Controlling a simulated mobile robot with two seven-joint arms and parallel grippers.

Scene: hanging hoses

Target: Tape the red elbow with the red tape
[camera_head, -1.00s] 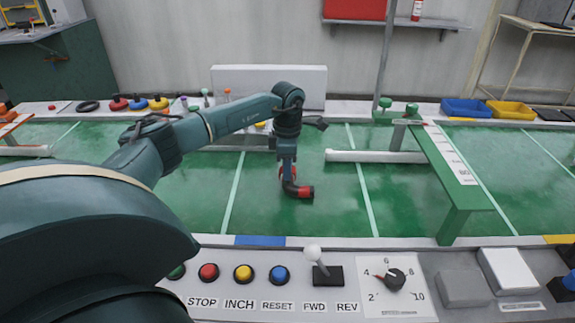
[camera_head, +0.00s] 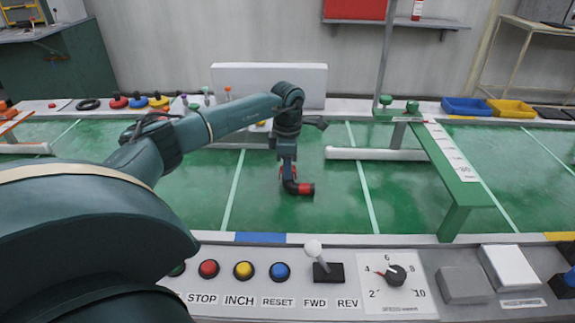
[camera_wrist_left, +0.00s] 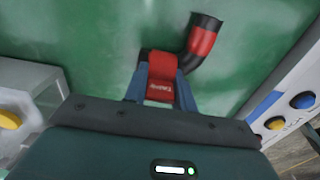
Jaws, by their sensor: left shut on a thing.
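The red elbow (camera_head: 290,187) is a bent black pipe piece with red ends, over the green belt. My left gripper (camera_head: 287,170) points down and is shut on one red end of it. In the left wrist view the gripper's blue fingers (camera_wrist_left: 160,85) close around that red end, which bears a small label. The elbow's free end, with a red band (camera_wrist_left: 201,42), sticks out to the upper right. Whether the elbow touches the belt is hard to tell. A small red disc (camera_head: 118,101), perhaps the red tape, lies on the far ledge at left. My right gripper is not in view.
A control panel (camera_head: 440,250) with buttons, a lever and a dial runs along the near edge. A green bridge (camera_head: 455,185) stands at right. Blue (camera_head: 465,107) and yellow (camera_head: 512,109) trays sit far right. Several coloured discs line the far ledge.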

